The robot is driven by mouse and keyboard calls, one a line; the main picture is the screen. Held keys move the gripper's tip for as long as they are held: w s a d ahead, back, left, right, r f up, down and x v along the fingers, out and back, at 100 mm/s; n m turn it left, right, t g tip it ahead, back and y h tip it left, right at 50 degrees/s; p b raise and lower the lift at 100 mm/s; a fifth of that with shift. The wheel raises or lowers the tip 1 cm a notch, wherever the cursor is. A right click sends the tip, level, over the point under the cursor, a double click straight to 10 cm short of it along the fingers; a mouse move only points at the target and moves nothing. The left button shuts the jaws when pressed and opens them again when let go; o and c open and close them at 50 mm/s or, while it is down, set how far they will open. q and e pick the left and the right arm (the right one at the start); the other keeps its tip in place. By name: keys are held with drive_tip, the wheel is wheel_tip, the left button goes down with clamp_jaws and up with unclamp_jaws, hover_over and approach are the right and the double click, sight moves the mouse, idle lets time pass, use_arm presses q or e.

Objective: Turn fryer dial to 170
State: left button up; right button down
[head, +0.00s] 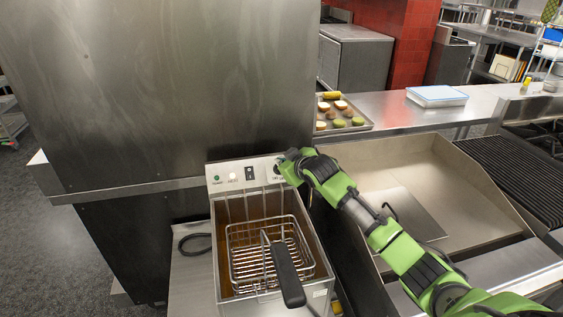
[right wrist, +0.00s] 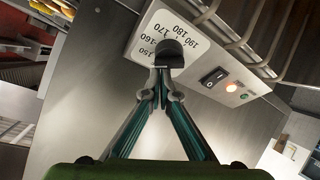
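The fryer (head: 218,235) stands in the middle of the head view, with a white control panel (head: 237,178) along its back. The fryer dial (head: 277,170) is at the panel's right end, partly hidden by my right gripper (head: 288,162). In the right wrist view the black dial (right wrist: 170,50) sits on its number plate (right wrist: 158,28), which reads 150 to 190. My right gripper's fingertips (right wrist: 164,73) are drawn together at the dial's near edge and appear closed on it. I cannot tell which number the dial points to. My left gripper is not in view.
A wire basket (head: 250,262) with a black handle (head: 287,275) sits in the fryer. A steel-walled griddle (head: 450,190) is to the right, under my right arm. A food tray (head: 350,126) lies behind.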

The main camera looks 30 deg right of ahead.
drive_tip(key=shift+f+m, duration=0.1)
drive_tip(key=shift+m, duration=0.3)
drive_tip(key=m+h+p, duration=0.1)
drive_tip(key=m+h, duration=0.1)
drive_tip(key=m, duration=0.2)
drive_tip(key=shift+s+d, duration=0.15)
drive_tip(key=m, duration=0.2)
drive_tip(key=m+h, duration=0.1)
drive_tip(key=m, duration=0.2)
drive_tip(key=m+h+p, duration=0.1)
drive_tip(key=m, duration=0.1)
drive_tip(key=shift+s+d+f+m+g, duration=0.3)
drive_tip(key=shift+s+d+f+g, duration=0.05)
drive_tip(key=shift+g, duration=0.05)
drive_tip(key=shift+s, duration=0.1)
drive_tip(key=shift+f, duration=0.25)
idle(0.4)
drive_tip(key=shift+a, duration=0.2)
